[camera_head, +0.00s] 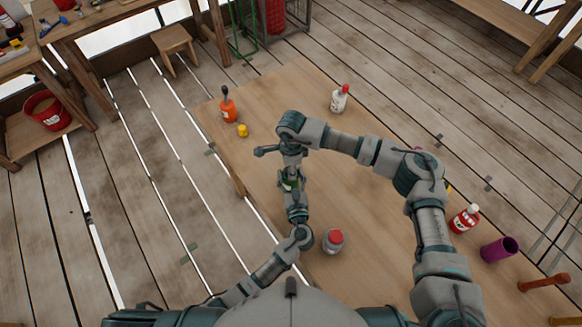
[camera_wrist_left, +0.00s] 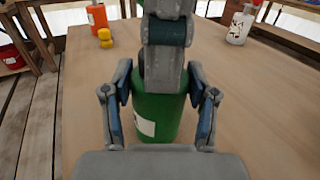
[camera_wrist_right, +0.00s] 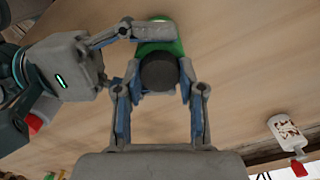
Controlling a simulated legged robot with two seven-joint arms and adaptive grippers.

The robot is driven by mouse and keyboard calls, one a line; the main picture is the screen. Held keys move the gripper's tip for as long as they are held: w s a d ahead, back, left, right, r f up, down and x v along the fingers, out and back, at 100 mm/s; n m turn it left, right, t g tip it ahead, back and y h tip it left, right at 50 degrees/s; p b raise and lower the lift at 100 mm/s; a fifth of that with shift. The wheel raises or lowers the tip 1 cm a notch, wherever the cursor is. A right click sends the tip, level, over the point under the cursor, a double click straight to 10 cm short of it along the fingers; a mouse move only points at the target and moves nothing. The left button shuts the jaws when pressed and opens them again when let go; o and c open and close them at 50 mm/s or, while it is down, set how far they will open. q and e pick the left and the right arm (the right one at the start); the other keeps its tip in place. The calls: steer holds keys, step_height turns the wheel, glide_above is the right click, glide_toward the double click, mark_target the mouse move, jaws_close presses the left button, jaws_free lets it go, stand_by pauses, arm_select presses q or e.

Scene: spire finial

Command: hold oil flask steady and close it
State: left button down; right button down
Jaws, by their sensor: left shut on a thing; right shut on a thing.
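The green oil flask (camera_wrist_left: 156,112) stands upright on the table between the fingers of my left gripper (camera_wrist_left: 160,85), which is shut on its body. A white label shows on its side. In the head view only a sliver of the flask (camera_head: 291,183) shows between my two arms. A dark round cap (camera_wrist_right: 158,72) sits at the flask's top in the right wrist view, with the green body beyond it. My right gripper (camera_wrist_right: 160,80) is shut on this cap from above. Whether the cap is seated on the neck cannot be told.
An orange bottle (camera_head: 228,108), a small yellow object (camera_head: 242,130) and a white bottle (camera_head: 339,100) stand farther back on the table (camera_head: 270,100). A red-lidded jar (camera_head: 333,241) stands close in front. A red bottle (camera_head: 464,219) and a purple cup (camera_head: 497,250) are at the right.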

steer(key=m, duration=0.4)
arm_select(q)
steer(key=shift+d, duration=0.1)
arm_select(e)
steer(key=c, duration=0.7)
jaws_free()
steer(key=shift+r, duration=0.15)
steer(key=shift+r, duration=2.15)
steer(key=shift+c, duration=0.4)
